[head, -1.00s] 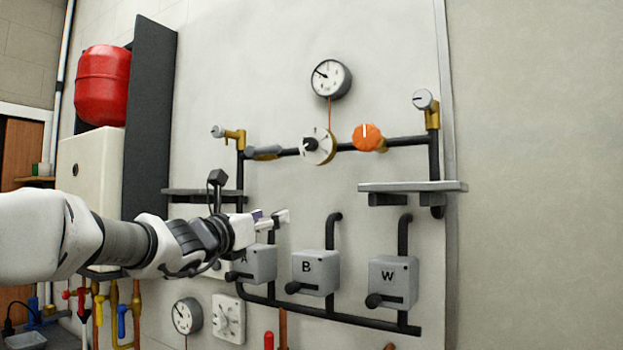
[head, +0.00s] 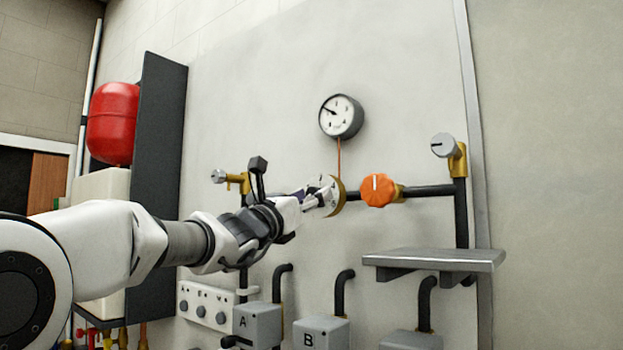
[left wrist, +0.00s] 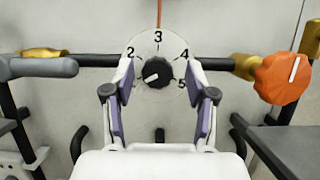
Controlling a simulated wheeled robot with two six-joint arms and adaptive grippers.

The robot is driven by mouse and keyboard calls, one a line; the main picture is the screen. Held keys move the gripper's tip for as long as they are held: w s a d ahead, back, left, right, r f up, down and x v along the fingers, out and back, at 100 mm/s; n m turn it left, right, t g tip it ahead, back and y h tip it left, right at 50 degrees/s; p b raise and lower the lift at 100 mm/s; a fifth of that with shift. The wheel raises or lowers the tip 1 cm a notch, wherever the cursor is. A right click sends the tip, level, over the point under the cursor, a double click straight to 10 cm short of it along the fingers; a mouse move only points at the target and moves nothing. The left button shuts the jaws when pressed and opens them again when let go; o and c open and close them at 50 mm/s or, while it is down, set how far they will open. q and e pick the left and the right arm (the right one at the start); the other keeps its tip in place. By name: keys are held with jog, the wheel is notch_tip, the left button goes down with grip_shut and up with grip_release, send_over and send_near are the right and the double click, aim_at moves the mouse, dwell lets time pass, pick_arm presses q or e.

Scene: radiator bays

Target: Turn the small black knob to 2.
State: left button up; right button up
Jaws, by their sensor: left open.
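The small black knob (left wrist: 158,72) sits at the middle of a white dial (left wrist: 158,40) in the left wrist view. The dial shows 2, 3, 4 and 5; its lower left is hidden behind a finger. The knob's white mark points left and slightly down, below the 2. My left gripper (left wrist: 160,66) is open, with one finger on each side of the knob; I cannot tell whether they touch it. In the head view my left gripper (head: 319,196) is at the dial's face and hides the knob. My right gripper is not in view.
An orange knob (head: 379,190) is on the same pipe, right of the dial. A round gauge (head: 341,116) hangs above. A grey shelf (head: 434,259) juts out at lower right. Grey boxes A (head: 257,324) and B (head: 322,333) are below.

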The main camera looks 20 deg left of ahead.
pick_arm(q)
jog(key=shift+w+d+f, duration=0.1)
jog(key=shift+w+d, duration=0.2)
jog(key=shift+w, duration=0.5)
jog(key=shift+s+a, duration=0.25)
jog(key=shift+s, duration=0.1)
jog(key=shift+s+a, duration=0.15)
jog(key=shift+s, duration=0.1)
jog(key=shift+c, duration=1.4)
jog(key=shift+r, duration=0.2)
grip_shut()
